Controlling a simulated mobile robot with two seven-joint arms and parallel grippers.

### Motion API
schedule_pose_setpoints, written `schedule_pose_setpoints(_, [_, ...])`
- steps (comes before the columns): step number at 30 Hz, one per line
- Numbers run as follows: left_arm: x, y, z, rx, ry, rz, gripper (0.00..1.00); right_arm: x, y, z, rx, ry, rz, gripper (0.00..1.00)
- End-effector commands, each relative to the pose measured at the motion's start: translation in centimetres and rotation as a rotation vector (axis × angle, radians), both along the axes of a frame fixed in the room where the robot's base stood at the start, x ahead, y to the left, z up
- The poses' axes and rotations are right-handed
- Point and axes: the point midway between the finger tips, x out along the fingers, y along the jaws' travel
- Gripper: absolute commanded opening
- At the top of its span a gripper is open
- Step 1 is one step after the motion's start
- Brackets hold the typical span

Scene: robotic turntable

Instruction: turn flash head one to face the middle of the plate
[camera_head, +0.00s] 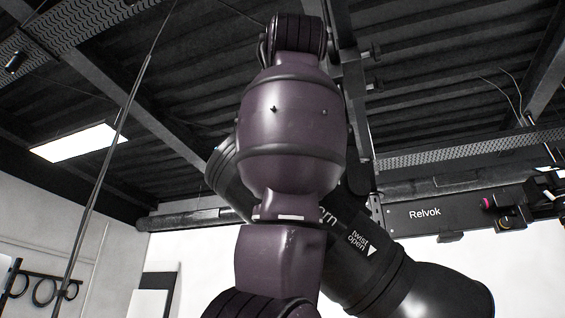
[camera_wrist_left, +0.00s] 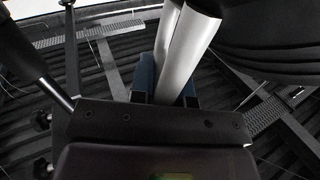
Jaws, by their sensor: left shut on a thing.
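A large black flash head (camera_head: 375,255) with a "twist open" label lies tilted behind my purple arm in the head view. My arm covers its middle, and I cannot tell its number. In the left wrist view my left gripper (camera_wrist_left: 165,85) has blue fingers shut on a pale grey bar (camera_wrist_left: 185,50) that runs up out of the picture. A dark rounded body (camera_wrist_left: 275,35) fills the upper right there; I cannot tell if it is the same flash head. Neither gripper's fingers show in the head view. The plate is not in view.
A black unit marked "Relvok" (camera_head: 425,213) is at the right. A thin dark pole (camera_head: 113,140) slants up at the left. Ceiling beams and a lit ceiling panel (camera_head: 80,142) are overhead. A dark rod (camera_wrist_left: 35,55) is at the left of the wrist view.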

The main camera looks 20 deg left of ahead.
Motion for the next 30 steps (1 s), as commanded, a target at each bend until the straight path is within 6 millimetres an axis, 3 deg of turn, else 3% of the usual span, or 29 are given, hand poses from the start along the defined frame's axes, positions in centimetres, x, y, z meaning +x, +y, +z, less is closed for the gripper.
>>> schedule_pose_setpoints(30, [-1.3, -0.6, 0.0, -0.003, -0.002, 0.111, 0.0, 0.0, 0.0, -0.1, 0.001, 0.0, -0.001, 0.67])
